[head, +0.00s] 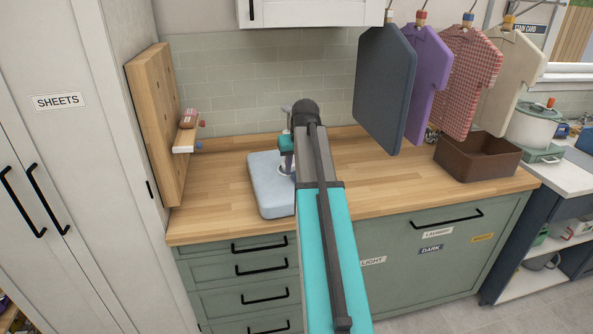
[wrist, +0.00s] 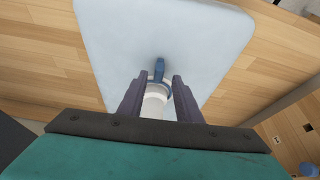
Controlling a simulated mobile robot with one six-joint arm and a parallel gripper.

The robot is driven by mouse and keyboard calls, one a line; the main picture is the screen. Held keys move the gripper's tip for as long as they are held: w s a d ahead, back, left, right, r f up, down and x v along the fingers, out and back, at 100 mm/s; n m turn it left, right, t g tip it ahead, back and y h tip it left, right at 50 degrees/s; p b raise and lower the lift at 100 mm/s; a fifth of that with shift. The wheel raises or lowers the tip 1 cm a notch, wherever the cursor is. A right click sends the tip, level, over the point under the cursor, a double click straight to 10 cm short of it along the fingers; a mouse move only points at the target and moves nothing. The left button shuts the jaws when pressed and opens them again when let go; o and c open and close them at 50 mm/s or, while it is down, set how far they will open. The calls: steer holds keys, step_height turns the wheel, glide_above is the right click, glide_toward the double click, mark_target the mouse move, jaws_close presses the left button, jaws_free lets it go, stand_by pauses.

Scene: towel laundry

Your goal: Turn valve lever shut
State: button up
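A valve with a blue lever (wrist: 159,67) and a white round body (wrist: 155,102) stands on a pale blue slab (wrist: 105,30) in the wrist view. My gripper (wrist: 160,78) is open, with one dark finger on each side of the valve. The lever points away between the fingertips; I cannot tell whether either finger touches it. In the head view the pale blue slab (head: 267,190) lies on the wooden counter. There my arm hides much of the valve and gripper.
The wooden counter (head: 222,205) has free room left of the slab. A wooden pegboard (head: 158,120) with a small shelf stands at left. Cloth items, including a dark one (head: 384,90), hang at right above a brown box (head: 490,165).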

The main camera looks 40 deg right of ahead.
steer(key=b+v, duration=0.2)
steer(key=v, duration=1)
stand_by(0.6)
